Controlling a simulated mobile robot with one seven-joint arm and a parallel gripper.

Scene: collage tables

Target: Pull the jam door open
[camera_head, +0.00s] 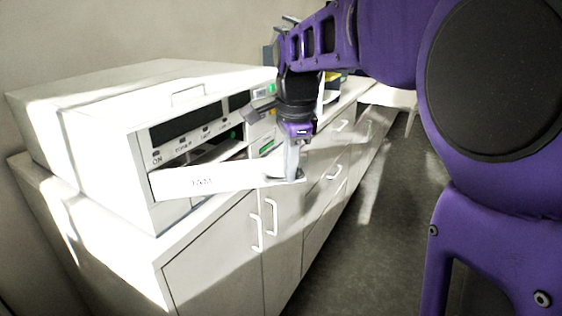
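The white machine (85,130) stands on a white counter at the left. Its jam door (225,182) is a long white panel with dark lettering, low on the front. The door is swung partly out at its right end, and a dark gap shows behind it. My gripper (292,175) points down at the door's right end, over the counter's front edge. Its fingers overlap the door's end in the picture. I cannot tell whether they are shut on it or only touching it.
White cabinets (285,215) with curved handles run under the counter. Small objects (332,82) stand on the counter behind my arm. My purple arm covers the upper right. Grey floor (365,260) is open in front of the cabinets.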

